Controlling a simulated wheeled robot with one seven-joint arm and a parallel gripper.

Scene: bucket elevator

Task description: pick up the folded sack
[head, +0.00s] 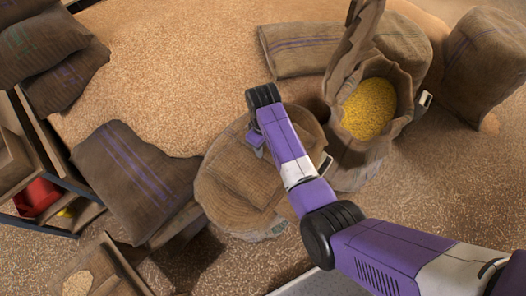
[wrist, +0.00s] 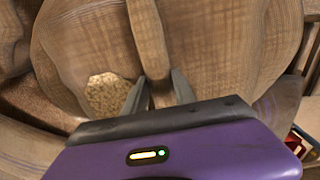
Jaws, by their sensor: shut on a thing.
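The folded sack (head: 240,172) is brown burlap and lies on top of a round, wide burlap-coloured bulk in the middle of the head view. My gripper (head: 255,145) comes down on the sack's upper edge, and my arm hides part of its right side. In the wrist view, my gripper (wrist: 160,92) has its two fingers on either side of a narrow raised fold of the folded sack (wrist: 148,38). The gripper is shut on that fold. I cannot tell whether the sack is clear of what is under it.
An open sack of yellow grain (head: 370,108) stands close on the right. A purple-striped sack (head: 133,180) lies on the left. A shelf with a red object (head: 37,198) is at the left edge. Loose grain (head: 180,70) covers the ground behind.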

